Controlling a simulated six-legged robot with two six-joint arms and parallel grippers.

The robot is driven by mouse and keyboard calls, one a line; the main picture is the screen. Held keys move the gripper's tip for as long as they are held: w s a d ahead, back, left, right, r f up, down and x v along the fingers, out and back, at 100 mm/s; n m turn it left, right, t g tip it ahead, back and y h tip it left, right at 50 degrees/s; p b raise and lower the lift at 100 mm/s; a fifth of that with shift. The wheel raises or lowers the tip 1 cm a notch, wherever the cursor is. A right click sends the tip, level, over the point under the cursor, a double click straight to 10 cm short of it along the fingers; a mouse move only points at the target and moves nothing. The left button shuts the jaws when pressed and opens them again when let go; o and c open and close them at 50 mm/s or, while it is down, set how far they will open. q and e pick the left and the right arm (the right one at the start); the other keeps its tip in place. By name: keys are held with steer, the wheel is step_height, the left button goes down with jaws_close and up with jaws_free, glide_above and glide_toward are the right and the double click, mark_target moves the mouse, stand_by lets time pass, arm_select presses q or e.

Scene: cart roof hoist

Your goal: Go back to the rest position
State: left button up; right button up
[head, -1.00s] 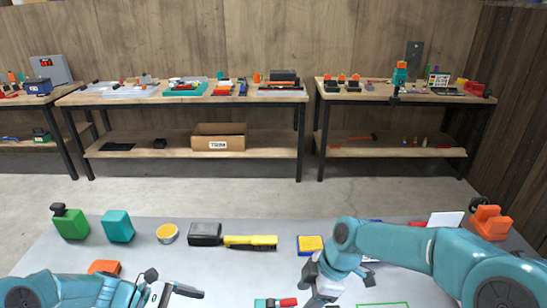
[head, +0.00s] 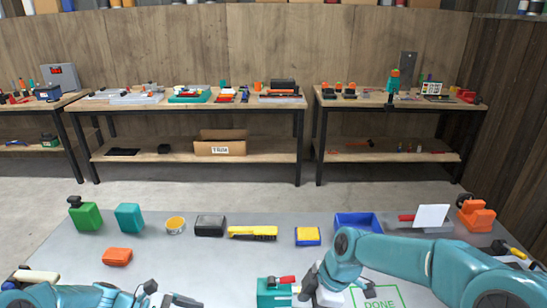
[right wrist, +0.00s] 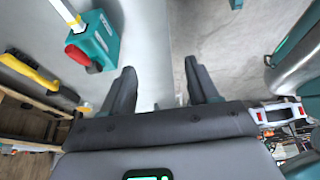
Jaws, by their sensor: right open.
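My right gripper (head: 310,296) is low over the grey bench (head: 200,258) in the head view. In the right wrist view its two dark fingers (right wrist: 160,92) stand wide apart with nothing between them. A teal block with a red part (head: 275,292) is just left of this gripper; it also shows in the right wrist view (right wrist: 92,48), outside the fingers. My left gripper (head: 165,299) is at the bottom edge of the head view, partly cut off, and its jaws are not clear.
Along the bench's far side are a green canister (head: 86,217), a teal box (head: 130,217), a yellow brush (head: 253,233), a blue tray (head: 345,219) and an orange block (head: 476,215). A green "DONE" outline (head: 378,289) lies by my right arm. Worktables stand beyond open floor.

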steer(key=s+d+f+m, duration=0.1)
steer(key=s+f+m, duration=0.35)
steer(key=f, duration=0.35)
steer(key=s+d+f+m, duration=0.25)
steer(key=f+m, duration=0.25)
steer(key=f, duration=0.3)
arm_select(q)
steer(key=s+d+f+m+y, duration=0.4)
steer(key=s+f+m, duration=0.4)
steer(key=s, duration=0.2)
steer(key=s+d+f+m+y, duration=0.4)
steer(key=s+f+m, duration=0.3)
steer(key=s, duration=0.3)
steer(key=shift+d+f+m+y, duration=0.35)
steer(key=shift+f+m+y, duration=0.05)
steer(key=shift+m, duration=0.2)
arm_select(e)
steer(key=s+f+m, duration=0.7)
steer(key=s+m, duration=0.4)
steer(key=s, duration=0.3)
steer(key=shift+d, duration=0.4)
arm_select(q)
steer(key=shift+s, duration=0.15)
arm_select(e)
steer(key=shift+f, duration=0.1)
